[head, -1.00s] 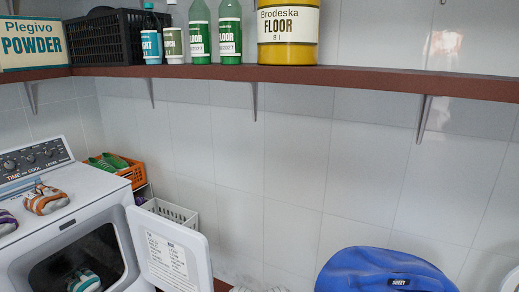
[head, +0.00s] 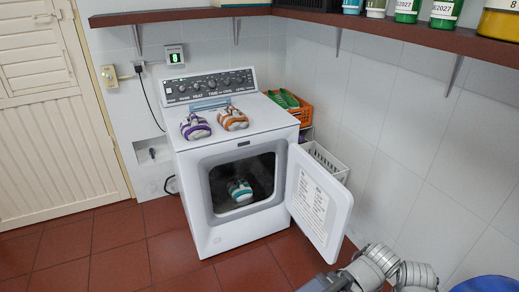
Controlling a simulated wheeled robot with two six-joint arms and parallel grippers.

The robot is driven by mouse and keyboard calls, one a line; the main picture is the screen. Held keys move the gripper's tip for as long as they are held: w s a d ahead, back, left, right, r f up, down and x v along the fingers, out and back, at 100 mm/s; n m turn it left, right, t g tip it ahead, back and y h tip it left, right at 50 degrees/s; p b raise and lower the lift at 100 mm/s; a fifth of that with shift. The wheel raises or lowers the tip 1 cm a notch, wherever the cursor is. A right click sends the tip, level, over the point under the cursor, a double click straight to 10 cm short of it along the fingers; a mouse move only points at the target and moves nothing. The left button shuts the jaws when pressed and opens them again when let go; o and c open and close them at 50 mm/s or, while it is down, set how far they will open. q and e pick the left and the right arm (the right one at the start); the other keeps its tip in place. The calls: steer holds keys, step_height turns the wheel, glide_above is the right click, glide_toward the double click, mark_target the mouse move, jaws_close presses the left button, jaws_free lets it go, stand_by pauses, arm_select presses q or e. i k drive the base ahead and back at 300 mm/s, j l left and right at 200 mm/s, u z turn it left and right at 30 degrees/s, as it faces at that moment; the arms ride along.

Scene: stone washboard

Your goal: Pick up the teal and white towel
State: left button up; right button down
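The teal and white towel (head: 240,190) is a rolled bundle lying inside the dark drum of the white dryer (head: 222,236). The dryer's door (head: 318,205) is swung open to the right. A purple and white towel (head: 195,127) and an orange and white towel (head: 232,118) lie on top of the dryer. Neither of my grippers shows; only grey links of my own arm come in at the lower right, well apart from the towel.
The open door stands between my arm links and the drum opening. An orange basket (head: 304,113) and a white basket (head: 327,162) stand behind the door by the wall. A brown shelf (head: 400,28) runs above. Tiled floor (head: 120,262) is clear at the left.

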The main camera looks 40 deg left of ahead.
mark_target(239, 189)
steer(key=u, duration=1.55)
steer(key=i+z, duration=0.15)
steer(key=z, duration=0.2)
steer(key=i+j+z, duration=0.15)
steer(key=z, duration=0.2)
steer(key=i+j+z, duration=0.25)
steer(key=i+j, duration=0.15)
steer(key=i+j+z, duration=0.2)
steer(key=i+j, duration=0.15)
steer(key=j, duration=0.2)
steer(key=i+j, duration=0.35)
steer(key=j, duration=0.15)
steer(key=i+j, duration=0.35)
steer(key=j, duration=0.15)
